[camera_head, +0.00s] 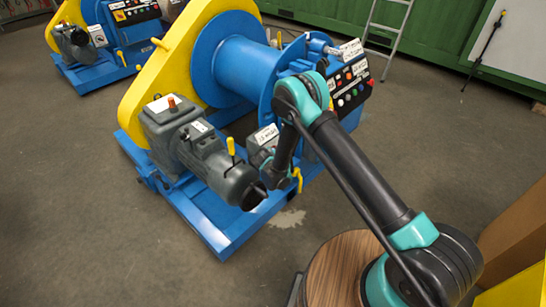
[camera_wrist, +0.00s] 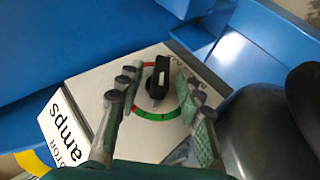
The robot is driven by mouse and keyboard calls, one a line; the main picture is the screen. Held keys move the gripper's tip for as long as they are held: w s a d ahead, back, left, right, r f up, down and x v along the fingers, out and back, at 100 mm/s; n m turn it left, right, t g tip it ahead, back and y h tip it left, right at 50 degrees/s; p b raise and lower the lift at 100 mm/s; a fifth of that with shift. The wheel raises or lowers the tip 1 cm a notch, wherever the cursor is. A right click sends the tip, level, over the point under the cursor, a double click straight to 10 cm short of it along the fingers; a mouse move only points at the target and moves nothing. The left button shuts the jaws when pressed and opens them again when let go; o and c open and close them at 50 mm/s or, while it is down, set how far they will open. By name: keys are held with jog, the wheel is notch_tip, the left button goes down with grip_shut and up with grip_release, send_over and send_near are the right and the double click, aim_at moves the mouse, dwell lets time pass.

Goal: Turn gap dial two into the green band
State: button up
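A dial with a black knob (camera_wrist: 158,80) sits on the top face of a light grey box (camera_wrist: 88,78) in the wrist view. A pale mark shows on the knob's upper part. A green band (camera_wrist: 158,114) curves along the dial's lower edge, with red at its upper left. Lettering on the top face is partly hidden by my right finger. A side label (camera_wrist: 66,128) reads "motor amps"; I cannot confirm this is gap dial two. My gripper (camera_wrist: 157,76) is open, its fingers on either side of the knob, apparently apart from it.
The blue and yellow winch (camera_head: 235,68) stands behind, with a grey motor (camera_head: 200,150) left of my arm. A dark rounded body (camera_wrist: 262,135) lies close to my right finger. A control panel (camera_head: 350,85) is further back.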

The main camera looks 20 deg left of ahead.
notch_tip(320, 180, up, 10)
dwell(0.6)
jog(key=d+r+m+g+y, duration=0.25)
jog(key=d+r+g, duration=0.35)
jog(key=d+g, duration=0.3)
jog(key=shift+g+y, duration=0.3)
jog(key=shift+y, duration=0.15)
jog(key=x, duration=1.2)
jog(key=w+a+x, duration=0.1)
jog(key=x, duration=0.5)
jog(key=shift+a+r, duration=0.1)
jog(key=shift+r, duration=0.1)
jog(key=shift+s, duration=0.1)
jog(key=shift+c, duration=0.3)
grip_shut()
